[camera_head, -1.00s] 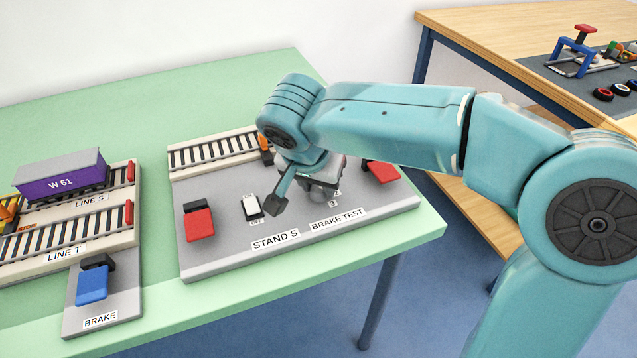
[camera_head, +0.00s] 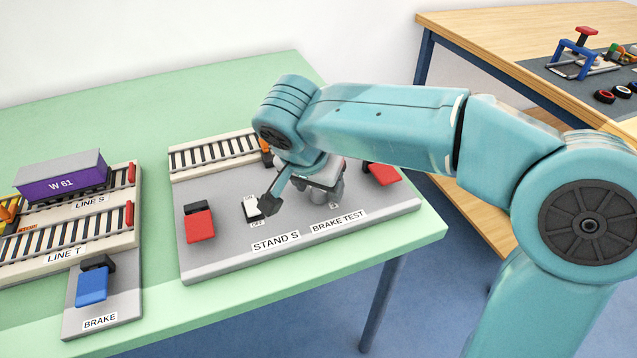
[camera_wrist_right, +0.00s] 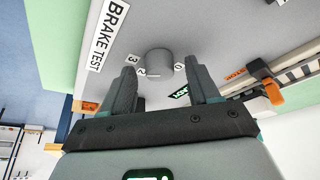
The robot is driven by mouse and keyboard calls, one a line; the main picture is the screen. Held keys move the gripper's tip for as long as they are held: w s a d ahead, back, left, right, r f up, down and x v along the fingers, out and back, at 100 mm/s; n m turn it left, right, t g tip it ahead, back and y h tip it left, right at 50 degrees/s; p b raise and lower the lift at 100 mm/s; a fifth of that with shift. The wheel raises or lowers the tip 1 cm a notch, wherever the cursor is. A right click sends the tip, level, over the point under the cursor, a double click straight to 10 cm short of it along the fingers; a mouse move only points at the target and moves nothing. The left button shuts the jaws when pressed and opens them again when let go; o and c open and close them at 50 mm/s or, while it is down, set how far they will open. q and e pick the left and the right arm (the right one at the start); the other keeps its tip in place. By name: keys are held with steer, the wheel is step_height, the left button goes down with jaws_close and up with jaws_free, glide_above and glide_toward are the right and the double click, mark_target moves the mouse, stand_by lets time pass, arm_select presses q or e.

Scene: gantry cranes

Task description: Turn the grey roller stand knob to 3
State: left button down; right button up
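The grey roller stand knob (camera_wrist_right: 160,60) is a short round cylinder on the grey stand plate, with numbers including 0, 2 and 3 around it. A pale mark shows at its lower edge in the wrist view, near the 2. In the head view the knob (camera_head: 318,196) is partly hidden by my right gripper (camera_head: 303,198). My right gripper is open; in the wrist view its fingers (camera_wrist_right: 164,76) are spread wide to either side of the knob's line, with gaps on both sides. Whether the fingertips reach down around it is unclear. My left gripper is out of view.
The stand plate (camera_head: 225,245) carries a red-and-black switch (camera_head: 199,222), a white rocker (camera_head: 252,208), another red switch (camera_head: 382,174) and a track piece (camera_head: 215,152). At left are the purple W 61 wagon (camera_head: 62,178) and blue brake switch (camera_head: 92,285).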

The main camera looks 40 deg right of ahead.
steer(key=p+v, duration=0.5)
steer(key=v, duration=1.1)
steer(key=shift+a+r, duration=0.1)
steer(key=shift+r, duration=0.05)
